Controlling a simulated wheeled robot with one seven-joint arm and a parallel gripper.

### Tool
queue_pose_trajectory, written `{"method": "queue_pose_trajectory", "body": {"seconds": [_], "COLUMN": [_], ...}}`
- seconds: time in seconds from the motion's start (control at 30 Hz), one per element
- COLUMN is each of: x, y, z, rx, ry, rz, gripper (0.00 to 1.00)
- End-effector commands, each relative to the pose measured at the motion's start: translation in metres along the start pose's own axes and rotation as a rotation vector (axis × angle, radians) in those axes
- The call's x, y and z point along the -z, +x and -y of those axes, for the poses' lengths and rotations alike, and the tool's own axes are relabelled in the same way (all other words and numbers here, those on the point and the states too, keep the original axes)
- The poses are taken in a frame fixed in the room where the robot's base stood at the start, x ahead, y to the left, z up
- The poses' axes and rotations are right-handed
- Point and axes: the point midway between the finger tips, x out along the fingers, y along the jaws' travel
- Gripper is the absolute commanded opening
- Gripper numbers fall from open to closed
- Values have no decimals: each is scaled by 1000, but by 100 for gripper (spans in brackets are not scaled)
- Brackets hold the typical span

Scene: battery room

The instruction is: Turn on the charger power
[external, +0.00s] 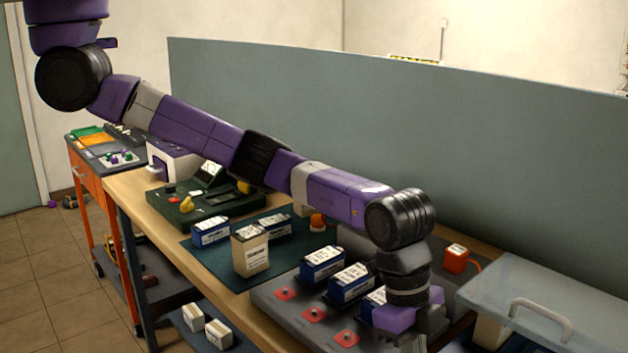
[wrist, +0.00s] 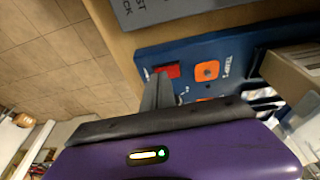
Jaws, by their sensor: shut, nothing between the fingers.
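In the wrist view, a blue panel (wrist: 185,48) carries a red rectangular switch (wrist: 168,71) and an orange square with a round mark (wrist: 207,71). My gripper (wrist: 158,88) is shut and empty, its fingertips close to the red switch's lower edge; I cannot tell whether they touch it. Whether the switch is on or off is unclear. The blue panel is not recognisable there.
A clear-lidded box with a handle (external: 540,318) stands close on the right. An orange block (external: 456,259) sits behind my wrist. A cream battery (external: 251,252) stands on a dark mat (external: 205,255). A tall grey partition (external: 300,110) runs behind the bench.

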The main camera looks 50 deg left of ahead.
Motion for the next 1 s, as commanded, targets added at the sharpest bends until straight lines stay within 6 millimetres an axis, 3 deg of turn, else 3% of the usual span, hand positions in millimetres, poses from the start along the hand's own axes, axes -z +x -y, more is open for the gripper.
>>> {"method": "queue_pose_trajectory", "body": {"seconds": [0.4,1.0], "x": [-1,0], "y": [5,-1], "z": [-2,13], "rx": [-1,0], "ry": [1,0], "rz": [1,0], "gripper": [0,0]}}
